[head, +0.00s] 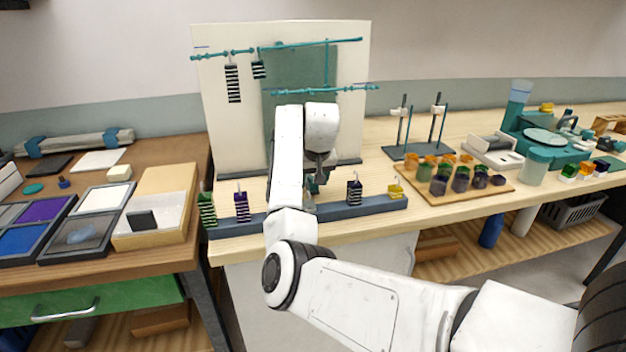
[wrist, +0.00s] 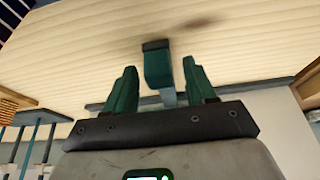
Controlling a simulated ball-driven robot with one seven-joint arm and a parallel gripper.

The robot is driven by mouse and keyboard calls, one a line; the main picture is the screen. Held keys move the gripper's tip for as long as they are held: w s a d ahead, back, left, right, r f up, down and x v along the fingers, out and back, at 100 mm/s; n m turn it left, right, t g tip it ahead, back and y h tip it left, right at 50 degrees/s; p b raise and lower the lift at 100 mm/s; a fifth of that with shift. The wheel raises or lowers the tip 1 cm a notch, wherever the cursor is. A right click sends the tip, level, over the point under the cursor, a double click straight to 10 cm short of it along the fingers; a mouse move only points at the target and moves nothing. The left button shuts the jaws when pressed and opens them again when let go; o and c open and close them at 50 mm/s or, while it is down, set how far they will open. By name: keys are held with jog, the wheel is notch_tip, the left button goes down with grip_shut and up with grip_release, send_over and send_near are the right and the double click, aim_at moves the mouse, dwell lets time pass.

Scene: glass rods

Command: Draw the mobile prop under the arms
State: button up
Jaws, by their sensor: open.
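In the wrist view, a teal block with a dark end, perhaps the prop (wrist: 157,68), stands on a grey-blue stem between the two teal fingers of my gripper (wrist: 160,80). The fingers are open, with a gap visible on both sides of it. In the head view my gripper (head: 314,183) is low in front of the white board, partly hidden by my arm; the prop cannot be made out there. The upper teal arm (head: 308,44) and lower teal arm (head: 300,91) cross the board. Striped weights (head: 233,84) (head: 259,70) hang from the upper left arms.
A grey-blue rail (head: 375,205) along the front holds green (head: 207,210), purple (head: 241,207), dark (head: 354,191) and yellow (head: 396,191) pieces. The white board (head: 228,135) stands behind. Rod stands (head: 405,150) and a tray of coloured jars (head: 450,195) lie right.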

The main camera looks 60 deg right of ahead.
grip_shut()
dwell(0.6)
